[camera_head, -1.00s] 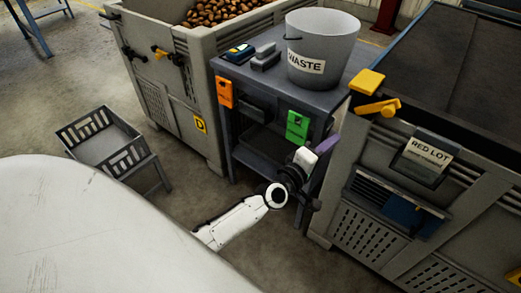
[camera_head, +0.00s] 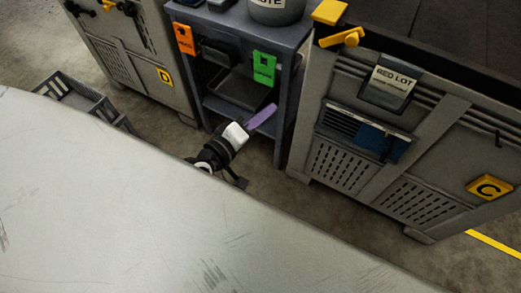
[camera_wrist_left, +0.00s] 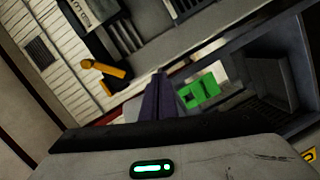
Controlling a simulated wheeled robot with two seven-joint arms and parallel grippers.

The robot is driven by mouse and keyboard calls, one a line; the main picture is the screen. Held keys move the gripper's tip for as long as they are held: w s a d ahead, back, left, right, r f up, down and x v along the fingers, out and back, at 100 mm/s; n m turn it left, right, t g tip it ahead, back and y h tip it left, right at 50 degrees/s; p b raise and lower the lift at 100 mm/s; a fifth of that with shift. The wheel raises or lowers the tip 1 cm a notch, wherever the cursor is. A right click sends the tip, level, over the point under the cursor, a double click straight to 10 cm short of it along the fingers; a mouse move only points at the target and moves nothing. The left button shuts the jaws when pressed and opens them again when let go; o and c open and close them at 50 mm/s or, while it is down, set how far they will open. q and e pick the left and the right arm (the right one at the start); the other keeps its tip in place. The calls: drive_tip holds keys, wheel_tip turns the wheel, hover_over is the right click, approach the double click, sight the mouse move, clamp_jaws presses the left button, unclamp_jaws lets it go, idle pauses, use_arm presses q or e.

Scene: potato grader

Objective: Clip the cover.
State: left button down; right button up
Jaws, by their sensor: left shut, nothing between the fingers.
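The large grey bin on the right (camera_head: 300,150) carries a RED LOT card (camera_head: 390,82) and a plate marked C. A dark sheet-like surface (camera_head: 440,25) lies over its top; I cannot tell whether this is the cover. My left gripper (camera_head: 263,117), with purple fingers, is shut and empty. It is in front of the grey stand, left of and below the yellow pieces in the picture. My right gripper is out of view.
The grey stand (camera_head: 285,100) holds a waste bucket (camera_head: 278,12) and has orange (camera_head: 185,38) and green (camera_head: 264,67) tags. A D-marked bin (camera_head: 135,70) and a low crate (camera_head: 70,95) are at left. Open floor lies before the right bin.

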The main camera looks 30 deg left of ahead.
use_arm(q)
drive_tip(key=s+d+f+m+g+p, duration=0.3)
drive_tip(key=s+f+m, duration=0.4)
drive_tip(key=s, duration=0.4)
drive_tip(key=shift+d+m+g, duration=0.6)
drive_tip(key=shift+g, duration=0.2)
